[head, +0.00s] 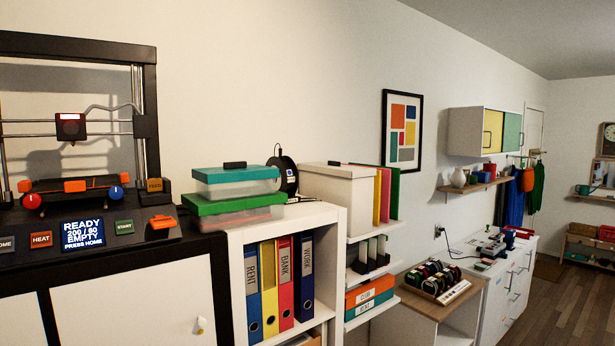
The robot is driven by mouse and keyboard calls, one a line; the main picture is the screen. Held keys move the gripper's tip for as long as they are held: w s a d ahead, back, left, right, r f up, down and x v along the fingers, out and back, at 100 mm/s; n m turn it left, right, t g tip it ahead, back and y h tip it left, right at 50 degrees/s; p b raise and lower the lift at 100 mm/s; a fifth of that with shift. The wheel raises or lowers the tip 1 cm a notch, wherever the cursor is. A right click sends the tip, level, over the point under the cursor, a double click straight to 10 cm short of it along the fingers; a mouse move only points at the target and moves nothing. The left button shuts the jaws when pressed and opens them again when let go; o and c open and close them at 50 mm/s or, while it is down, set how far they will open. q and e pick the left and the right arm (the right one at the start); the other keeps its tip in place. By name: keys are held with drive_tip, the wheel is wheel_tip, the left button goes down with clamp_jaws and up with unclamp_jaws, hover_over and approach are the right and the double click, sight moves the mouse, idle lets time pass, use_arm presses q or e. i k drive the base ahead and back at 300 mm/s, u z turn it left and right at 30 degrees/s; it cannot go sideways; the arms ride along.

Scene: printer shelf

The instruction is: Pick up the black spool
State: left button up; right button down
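The black spool (287,176) stands upright on top of the white shelf unit, near the wall. It is a black disc with a small white label, and a thin strand sticks up from its top. Stacked clear boxes with a teal lid (235,174) and a green lid (233,201) hide its left and lower part. A white box (337,190) stands close on its right. Neither of my grippers is in the head view.
A black 3D printer (148,128) stands at the left on a dark-framed cabinet. Binders (269,290) fill the shelf below the spool. Upright folders (385,194) stand right of the white box. A tray with several dark round items (432,278) sits lower right. Open floor (560,310) lies at far right.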

sight(287, 183)
drive_tip(key=z, duration=2)
drive_tip(key=i, duration=1.8)
drive_tip(key=u, duration=1.75)
